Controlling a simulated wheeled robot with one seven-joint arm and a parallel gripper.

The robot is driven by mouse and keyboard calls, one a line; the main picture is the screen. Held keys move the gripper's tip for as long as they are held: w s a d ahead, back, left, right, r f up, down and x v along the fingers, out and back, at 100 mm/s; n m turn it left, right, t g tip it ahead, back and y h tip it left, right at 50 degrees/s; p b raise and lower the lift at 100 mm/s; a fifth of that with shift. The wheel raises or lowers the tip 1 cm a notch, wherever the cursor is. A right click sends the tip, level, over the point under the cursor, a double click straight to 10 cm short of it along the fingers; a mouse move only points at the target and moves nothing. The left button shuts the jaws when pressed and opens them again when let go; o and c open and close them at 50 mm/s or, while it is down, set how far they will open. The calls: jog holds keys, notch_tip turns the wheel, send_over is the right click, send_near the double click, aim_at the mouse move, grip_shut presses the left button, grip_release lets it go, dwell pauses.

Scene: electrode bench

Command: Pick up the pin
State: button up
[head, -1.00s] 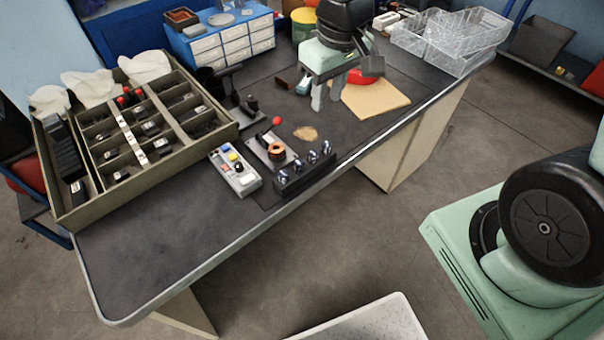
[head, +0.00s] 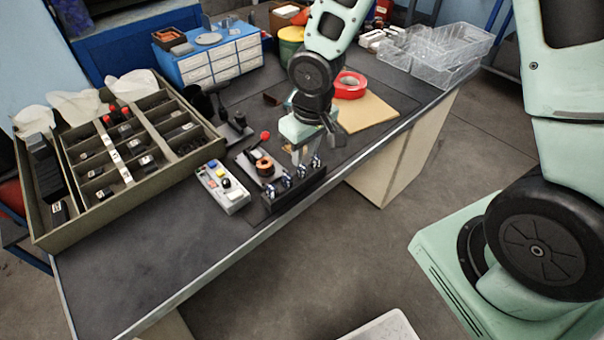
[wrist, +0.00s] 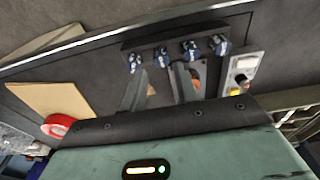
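Several small pins with blue and silver tops stand in a row in a black rack (head: 288,198) at the table's front edge. The leftmost pin (head: 269,192) and rightmost pin (head: 316,161) show in the head view; the wrist view also shows the row, with one pin (wrist: 161,56) roughly between the finger directions. I cannot tell which pin is meant. My gripper (head: 302,155) is just behind and above the rack's right half, pointing down. In the wrist view its two fingers (wrist: 160,84) are apart with nothing between them. Finger contact with the rack is not clear.
A fixture with a copper coil (head: 264,167) and a red-knobbed lever stands close behind the rack. A control box (head: 222,187) is left of it. A compartment tray (head: 88,215) fills the table's left. A tan board (head: 375,112) with a red ring (head: 350,92) lies right.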

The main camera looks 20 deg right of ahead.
aim_at(302, 166)
jog(key=f, duration=0.4)
jog(key=shift+w+a+f, duration=0.15)
jog(key=shift+w+f, duration=0.15)
jog(key=shift+f, duration=0.05)
grip_shut()
notch_tip(302, 166, up, 10)
jog(key=p, duration=0.1)
jog(key=shift+p, duration=0.3)
